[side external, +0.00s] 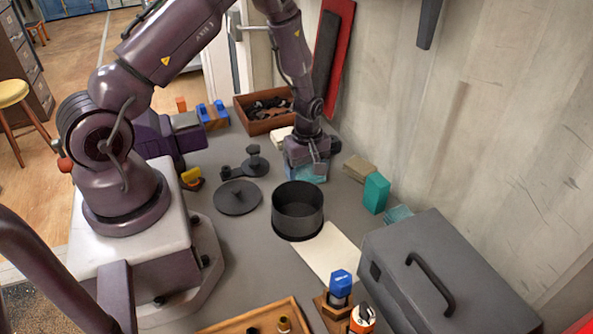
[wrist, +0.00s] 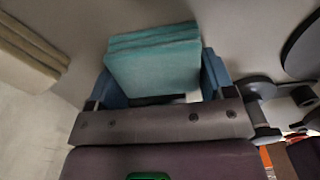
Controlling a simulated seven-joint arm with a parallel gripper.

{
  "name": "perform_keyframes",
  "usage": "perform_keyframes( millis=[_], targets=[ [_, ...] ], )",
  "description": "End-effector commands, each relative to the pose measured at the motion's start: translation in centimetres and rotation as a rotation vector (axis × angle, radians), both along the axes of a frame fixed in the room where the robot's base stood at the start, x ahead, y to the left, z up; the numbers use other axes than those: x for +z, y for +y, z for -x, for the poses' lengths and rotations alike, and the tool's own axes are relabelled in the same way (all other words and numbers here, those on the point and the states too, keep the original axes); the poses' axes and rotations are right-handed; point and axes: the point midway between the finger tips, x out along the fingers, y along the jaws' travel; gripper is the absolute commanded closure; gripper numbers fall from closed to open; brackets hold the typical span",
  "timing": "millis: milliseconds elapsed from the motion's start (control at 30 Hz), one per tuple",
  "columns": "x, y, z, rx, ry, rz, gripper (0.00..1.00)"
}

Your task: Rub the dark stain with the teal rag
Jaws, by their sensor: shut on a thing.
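My gripper (side external: 307,174) is low over the grey worktop, near the wall side. It is shut on the teal rag (wrist: 152,62), a folded stack of layers between the blue fingers in the wrist view. In the side external view only a strip of the rag (side external: 314,179) shows below the gripper. I cannot tell whether the rag touches the worktop. I cannot make out the dark stain in either view.
A teal block (side external: 376,193) and tan block (side external: 359,168) lie to the right. A grey toolbox (side external: 455,275) fills the front right. A wooden box (side external: 264,125) stands behind.

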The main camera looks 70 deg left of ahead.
Motion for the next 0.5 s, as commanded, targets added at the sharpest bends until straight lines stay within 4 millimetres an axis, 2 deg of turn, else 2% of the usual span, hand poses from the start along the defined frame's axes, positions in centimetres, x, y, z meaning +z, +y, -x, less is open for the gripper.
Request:
perform_keyframes(
  millis=[200, 267, 367, 500],
  targets=[
    [-0.1, 0.0, -2.0, -0.002, -0.001, -0.001, 0.50],
    [0.3, 0.0, -2.1, 0.000, 0.000, -0.001, 0.50],
    [2.4, 0.0, -2.1, 0.001, -0.004, -0.002, 0.50],
    [3.5, 0.0, -2.0, 0.000, -0.002, -0.001, 0.50]
  ],
)
